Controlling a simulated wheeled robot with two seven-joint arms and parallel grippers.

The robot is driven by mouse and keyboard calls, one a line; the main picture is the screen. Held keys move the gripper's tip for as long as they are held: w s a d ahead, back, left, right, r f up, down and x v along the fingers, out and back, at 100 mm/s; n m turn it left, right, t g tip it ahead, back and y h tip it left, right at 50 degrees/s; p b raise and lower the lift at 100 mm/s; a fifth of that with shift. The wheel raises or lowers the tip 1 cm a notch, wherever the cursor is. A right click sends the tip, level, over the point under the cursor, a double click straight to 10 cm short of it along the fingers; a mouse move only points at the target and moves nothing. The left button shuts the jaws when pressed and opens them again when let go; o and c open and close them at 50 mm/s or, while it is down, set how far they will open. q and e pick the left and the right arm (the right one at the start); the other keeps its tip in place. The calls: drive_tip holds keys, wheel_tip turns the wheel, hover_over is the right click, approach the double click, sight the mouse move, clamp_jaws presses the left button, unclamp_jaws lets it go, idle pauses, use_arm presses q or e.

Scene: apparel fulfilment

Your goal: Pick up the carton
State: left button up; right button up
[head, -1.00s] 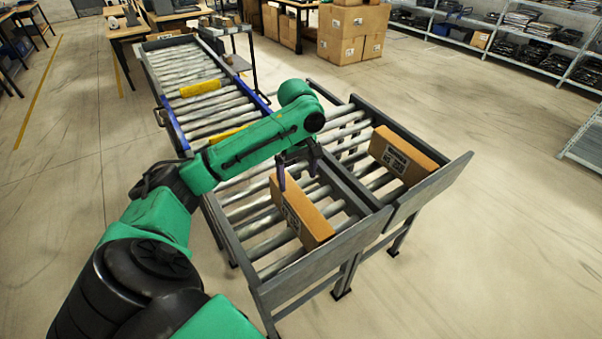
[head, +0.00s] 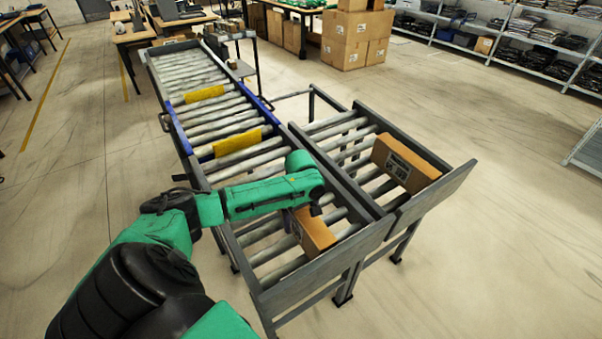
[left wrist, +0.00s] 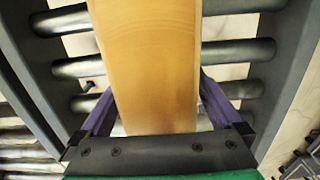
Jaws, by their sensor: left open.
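A brown carton (head: 318,235) stands on the near roller lane, close to its end plate, partly hidden by my left arm in the head view. The same carton (left wrist: 155,60) fills the middle of the left wrist view. A second brown carton (head: 405,166) with a white label stands on the neighbouring lane to the right. My right gripper is not in view.
Grey rails and end plates (head: 435,190) border both lanes. Yellow pieces (head: 237,141) lie on the conveyor farther back. Stacked boxes (head: 352,45), tables and shelves stand in the background.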

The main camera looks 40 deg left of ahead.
use_arm(q)
clamp_jaws()
drive_tip(key=shift+r, duration=0.1)
drive_tip(key=shift+r, duration=0.1)
